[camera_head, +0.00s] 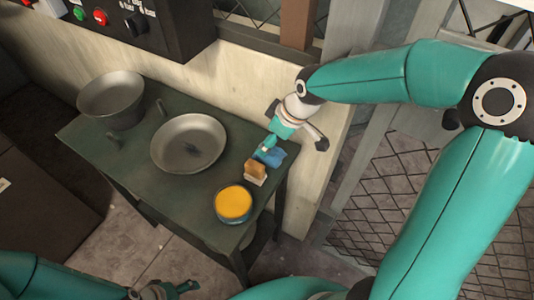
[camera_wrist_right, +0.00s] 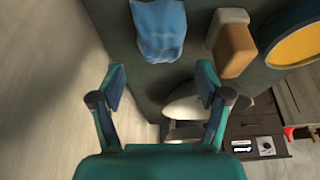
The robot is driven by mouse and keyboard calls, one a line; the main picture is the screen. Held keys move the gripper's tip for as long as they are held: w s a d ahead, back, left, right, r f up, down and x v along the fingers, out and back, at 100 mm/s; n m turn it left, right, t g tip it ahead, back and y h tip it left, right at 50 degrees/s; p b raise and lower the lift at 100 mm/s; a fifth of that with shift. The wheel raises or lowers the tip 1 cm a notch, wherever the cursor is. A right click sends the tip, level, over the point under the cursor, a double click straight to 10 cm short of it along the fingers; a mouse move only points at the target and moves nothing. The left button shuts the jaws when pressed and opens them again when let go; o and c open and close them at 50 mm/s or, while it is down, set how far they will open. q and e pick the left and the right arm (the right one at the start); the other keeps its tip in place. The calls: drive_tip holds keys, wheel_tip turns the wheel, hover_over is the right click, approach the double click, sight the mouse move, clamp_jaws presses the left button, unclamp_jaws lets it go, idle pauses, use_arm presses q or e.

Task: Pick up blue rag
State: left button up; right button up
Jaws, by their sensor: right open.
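The blue rag (camera_head: 274,156) lies crumpled near the right edge of the green table. It also shows at the top of the right wrist view (camera_wrist_right: 160,32). My right gripper (camera_head: 296,128) is above the table's right edge, close to the rag. In the right wrist view its two fingers (camera_wrist_right: 161,84) are spread apart with nothing held, and the rag lies beyond the fingertips. My left gripper (camera_head: 168,291) is at the bottom edge of the head view, away from the rag, partly cut off; its jaw opening is unclear.
A brown-and-white block (camera_head: 256,171) sits right beside the rag. A round tin with yellow contents (camera_head: 233,203) stands near the front corner. A shallow metal bowl (camera_head: 188,142) and a deeper one (camera_head: 111,98) occupy the rest of the green table (camera_head: 150,180). A wall runs behind.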

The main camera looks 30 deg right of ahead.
sight(269, 153)
drive_tip(key=x, duration=0.5)
drive_tip(key=shift+s, duration=0.1)
drive_tip(key=shift+c, duration=0.2)
drive_tip(key=c, duration=1.2)
drive_tip(key=shift+r, duration=0.1)
